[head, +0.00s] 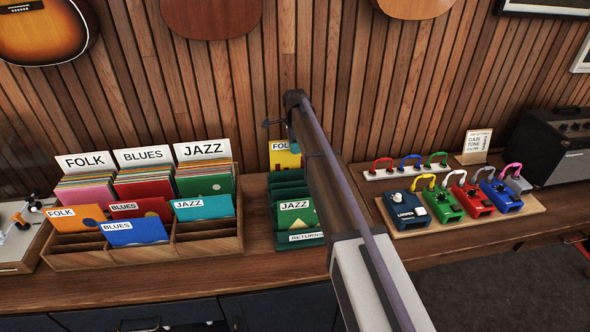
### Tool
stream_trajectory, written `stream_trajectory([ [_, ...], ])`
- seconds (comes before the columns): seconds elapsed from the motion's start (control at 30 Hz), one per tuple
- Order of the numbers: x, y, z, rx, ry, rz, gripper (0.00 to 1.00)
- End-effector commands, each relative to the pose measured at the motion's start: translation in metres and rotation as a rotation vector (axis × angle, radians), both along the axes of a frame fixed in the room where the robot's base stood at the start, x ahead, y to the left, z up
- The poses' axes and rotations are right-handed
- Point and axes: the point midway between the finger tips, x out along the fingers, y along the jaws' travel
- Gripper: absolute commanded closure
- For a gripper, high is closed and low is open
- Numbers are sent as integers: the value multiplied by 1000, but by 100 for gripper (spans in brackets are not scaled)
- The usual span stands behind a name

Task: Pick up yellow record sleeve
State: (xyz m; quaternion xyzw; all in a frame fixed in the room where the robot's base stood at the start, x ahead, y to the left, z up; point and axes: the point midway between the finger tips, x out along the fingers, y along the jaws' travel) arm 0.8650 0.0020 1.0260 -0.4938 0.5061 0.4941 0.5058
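The yellow record sleeve (284,159) stands upright at the back of a dark green rack marked RETURNS (305,238). Its white label starts with "FOL"; my arm covers its right part. My gripper (275,124) is small and dark at the far end of my arm, close to the wood-slat wall and just above the sleeve's top edge in the picture. My arm partly hides it. I cannot tell whether its fingers are open or whether they touch the sleeve.
A green JAZZ sleeve (297,214) stands in front in the same rack. A wooden record bin (207,247) with FOLK, BLUES and JAZZ sections is on the left. A board of colored pedals (463,214) and an amplifier (552,147) are on the right. Guitars hang above.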

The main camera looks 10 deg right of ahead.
Motion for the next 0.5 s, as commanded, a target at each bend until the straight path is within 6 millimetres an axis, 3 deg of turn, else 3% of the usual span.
stream_trajectory([
  [0.2, 0, 0, 1, 0, 0, 0, 67],
  [0.5, 0, 0, 1, 0, 0, 0, 96],
])
